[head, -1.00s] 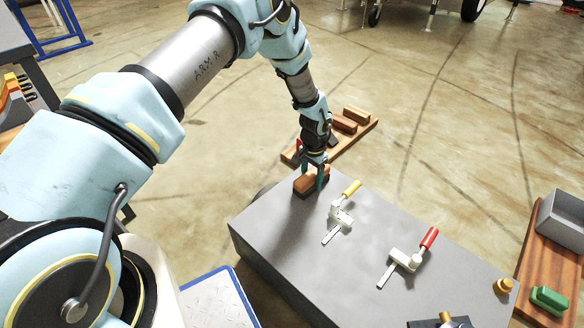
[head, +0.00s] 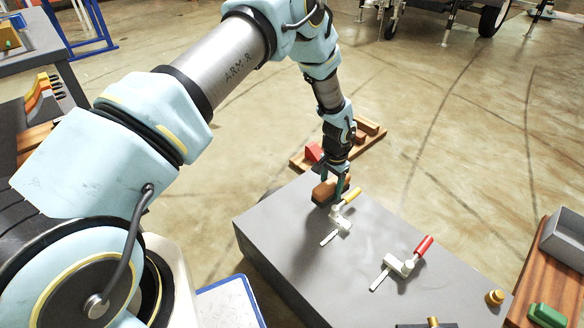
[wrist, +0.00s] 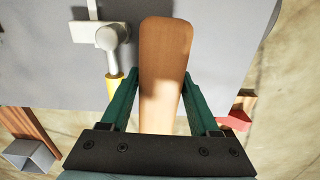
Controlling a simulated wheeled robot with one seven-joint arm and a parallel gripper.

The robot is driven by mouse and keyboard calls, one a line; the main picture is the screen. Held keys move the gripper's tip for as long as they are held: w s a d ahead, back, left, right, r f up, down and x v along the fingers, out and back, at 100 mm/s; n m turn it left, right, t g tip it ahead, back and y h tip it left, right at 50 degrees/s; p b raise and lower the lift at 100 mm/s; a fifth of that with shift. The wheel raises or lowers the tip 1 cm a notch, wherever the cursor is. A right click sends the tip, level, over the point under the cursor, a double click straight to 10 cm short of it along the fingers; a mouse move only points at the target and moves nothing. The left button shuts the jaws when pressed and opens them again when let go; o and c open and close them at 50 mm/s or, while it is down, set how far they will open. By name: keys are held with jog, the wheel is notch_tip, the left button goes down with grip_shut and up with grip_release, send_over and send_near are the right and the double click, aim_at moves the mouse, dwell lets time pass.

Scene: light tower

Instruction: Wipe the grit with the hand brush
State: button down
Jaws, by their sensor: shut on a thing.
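The hand brush, with a brown wooden back (head: 323,191), is at the far end of the grey table top (head: 290,225). My gripper (head: 338,190) is shut on it, with the green fingers on either side of the wood. In the wrist view the brush's long, rounded back (wrist: 165,55) lies between the fingers. The bristles are hidden underneath, and I cannot tell whether they touch the table. I cannot make out any grit in either view.
A yellow-handled clamp (head: 341,218) stands close to the brush's right. A red-handled clamp (head: 403,264) and a brass knob (head: 495,297) are further right. A grey bin (head: 566,238) and a green object (head: 546,315) sit on a side board. The table's left part is clear.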

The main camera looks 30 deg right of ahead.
jog(key=shift+r+p, duration=1.5)
jog(key=shift+r, duration=1)
